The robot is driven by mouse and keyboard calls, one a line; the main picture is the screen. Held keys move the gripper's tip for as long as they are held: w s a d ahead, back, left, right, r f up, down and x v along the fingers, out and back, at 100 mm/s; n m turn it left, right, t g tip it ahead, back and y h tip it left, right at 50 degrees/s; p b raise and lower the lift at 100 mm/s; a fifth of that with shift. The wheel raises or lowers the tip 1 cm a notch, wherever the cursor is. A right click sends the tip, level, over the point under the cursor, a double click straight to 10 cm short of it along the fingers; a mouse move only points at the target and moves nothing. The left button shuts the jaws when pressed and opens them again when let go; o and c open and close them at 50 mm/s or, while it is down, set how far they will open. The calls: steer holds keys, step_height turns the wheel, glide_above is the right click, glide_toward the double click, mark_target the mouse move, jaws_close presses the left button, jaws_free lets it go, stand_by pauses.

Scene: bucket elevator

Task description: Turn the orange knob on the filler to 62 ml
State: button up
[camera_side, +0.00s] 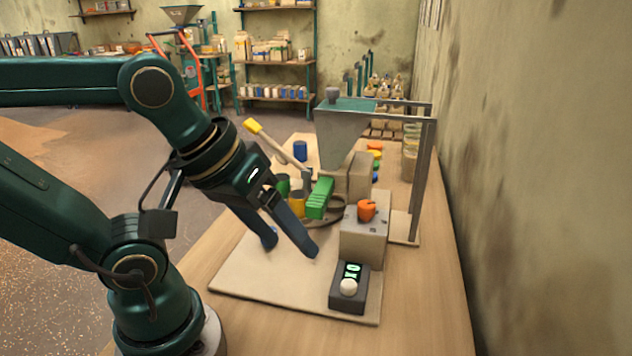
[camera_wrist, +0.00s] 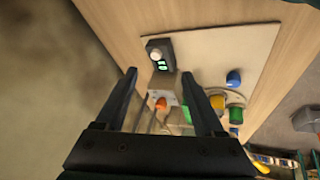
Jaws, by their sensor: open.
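The orange knob (camera_side: 367,210) sits on top of the beige filler block (camera_side: 362,240), right of my gripper in the side view. In the wrist view the orange knob (camera_wrist: 160,104) shows between my two fingers, further off. My gripper (camera_side: 290,246) is open and empty, with its fingers pointing down and to the right, apart from the knob. In the wrist view my gripper (camera_wrist: 165,82) has its fingers wide apart. A small dark display box (camera_side: 349,288) with green digits and a white button stands in front of the filler. The knob's setting is too small to read.
A grey hopper (camera_side: 342,135) on a metal frame stands behind the filler. A green ribbed block (camera_side: 320,198), a lever with a yellow handle (camera_side: 253,126) and coloured cups are left of the filler. The board's front left (camera_side: 260,285) is clear. A wall is at right.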

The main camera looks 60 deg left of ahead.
steer(key=w+r+n, duration=0.4)
steer(key=w+n, duration=0.1)
steer(key=n, duration=0.3)
steer(key=n+g+h, duration=0.2)
steer(key=n+h, duration=0.1)
steer(key=n, duration=1.2)
glide_above(365, 203)
steer(key=s+a, duration=0.1)
steer(key=s, duration=0.1)
step_height(365, 203, down, 5)
steer(key=shift+w+a, duration=0.1)
steer(key=shift+w, duration=0.05)
steer(key=shift+a+f+g, duration=0.1)
steer(key=shift+f+g, duration=0.2)
steer(key=shift+f, duration=0.05)
steer(key=shift+x, duration=2.25)
